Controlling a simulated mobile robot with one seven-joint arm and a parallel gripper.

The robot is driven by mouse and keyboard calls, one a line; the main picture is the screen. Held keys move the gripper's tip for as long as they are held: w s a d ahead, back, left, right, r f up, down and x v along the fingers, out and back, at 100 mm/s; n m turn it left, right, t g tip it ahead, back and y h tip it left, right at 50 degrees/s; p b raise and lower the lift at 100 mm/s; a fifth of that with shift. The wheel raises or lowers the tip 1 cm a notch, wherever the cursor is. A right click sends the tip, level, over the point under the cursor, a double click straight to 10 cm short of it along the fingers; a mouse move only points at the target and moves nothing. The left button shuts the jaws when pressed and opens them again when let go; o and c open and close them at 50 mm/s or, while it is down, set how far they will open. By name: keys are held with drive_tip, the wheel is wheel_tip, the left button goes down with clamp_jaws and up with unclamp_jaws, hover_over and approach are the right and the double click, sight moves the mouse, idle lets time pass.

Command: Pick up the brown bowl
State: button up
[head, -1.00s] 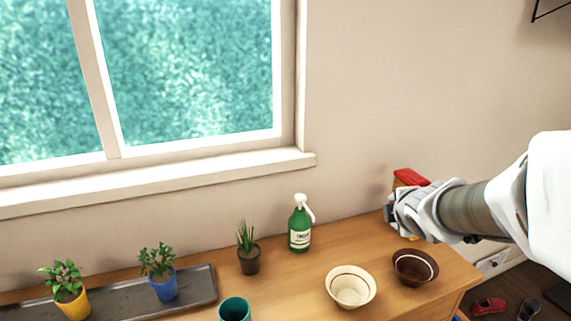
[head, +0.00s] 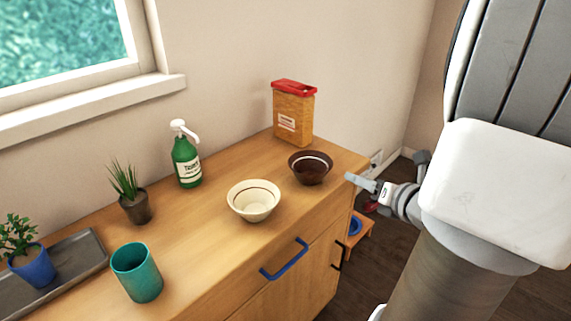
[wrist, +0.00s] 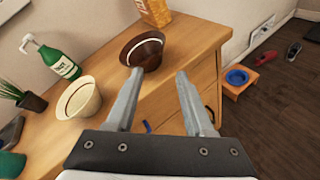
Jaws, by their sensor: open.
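The brown bowl (head: 311,169) stands upright on the wooden cabinet top near its right end, dark brown with a pale ring inside. It also shows in the wrist view (wrist: 143,51), ahead of the left finger, whose tip overlaps its lower edge in the picture. My gripper (head: 352,180) is just right of the bowl in the head view, by the cabinet's right front edge. In the wrist view my gripper (wrist: 159,74) is open, with nothing between its fingers.
A cream bowl (head: 254,201) stands left of the brown bowl. An orange box with a red lid (head: 293,112) stands behind it. A green spray bottle (head: 186,155), a plant (head: 131,195) and a teal cup (head: 137,272) are further left. Blue handle (head: 284,259) sticks out in front.

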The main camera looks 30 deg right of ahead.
sight(329, 167)
drive_tip(key=b+x, duration=0.3)
drive_tip(key=x, duration=1.4)
drive_tip(key=shift+w+f, duration=0.1)
drive_tip(key=shift+d, duration=0.1)
clamp_jaws()
